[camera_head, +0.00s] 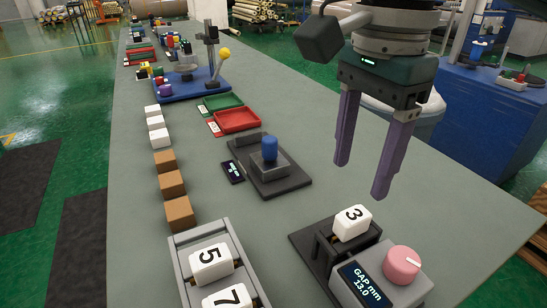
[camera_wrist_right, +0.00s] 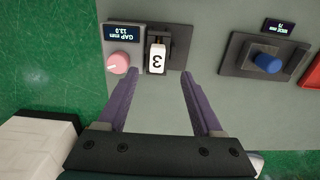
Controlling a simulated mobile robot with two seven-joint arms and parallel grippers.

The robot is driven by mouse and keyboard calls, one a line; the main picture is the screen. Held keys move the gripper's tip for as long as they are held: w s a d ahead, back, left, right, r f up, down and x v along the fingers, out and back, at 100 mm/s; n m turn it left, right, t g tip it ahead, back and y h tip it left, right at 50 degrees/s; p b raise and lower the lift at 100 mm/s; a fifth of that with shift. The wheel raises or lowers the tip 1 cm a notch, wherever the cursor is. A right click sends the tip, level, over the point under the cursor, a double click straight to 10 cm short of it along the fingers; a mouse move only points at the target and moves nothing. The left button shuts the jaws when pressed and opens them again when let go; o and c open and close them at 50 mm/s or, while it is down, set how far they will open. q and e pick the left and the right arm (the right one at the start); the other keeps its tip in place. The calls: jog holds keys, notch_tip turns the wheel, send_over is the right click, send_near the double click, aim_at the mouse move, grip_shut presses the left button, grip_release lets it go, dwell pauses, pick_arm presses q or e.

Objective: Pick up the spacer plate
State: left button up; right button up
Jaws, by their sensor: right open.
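A white block marked 3 (camera_head: 352,221), which looks like the spacer plate, sits upright in a dark holder (camera_head: 322,250) on the gap device at the front right. It also shows in the right wrist view (camera_wrist_right: 157,60). My right gripper (camera_head: 361,178) is open and empty, with long purple fingers pointing down above and behind the block. In the right wrist view the fingertips (camera_wrist_right: 160,74) are spread either side of the block's line, apart from it. My left gripper is not in view.
A grey rack (camera_head: 180,240) holds white blocks marked 5 (camera_head: 211,263) and 7 (camera_head: 228,297). The gap device has a pink knob (camera_head: 402,264) and a display reading 13.0. A dark fixture with a blue knob (camera_head: 270,148) stands behind. The table's right side is clear.

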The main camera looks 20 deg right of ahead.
aim_at(355, 214)
notch_tip(355, 214, down, 4)
jog(key=shift+r, duration=0.2)
jog(key=f, duration=0.3)
jog(key=f+b, duration=0.1)
jog(key=f, duration=0.1)
jog(key=shift+s+d+f, duration=0.2)
jog(key=shift+d+f, duration=0.05)
jog(key=shift+d, duration=0.05)
grip_shut()
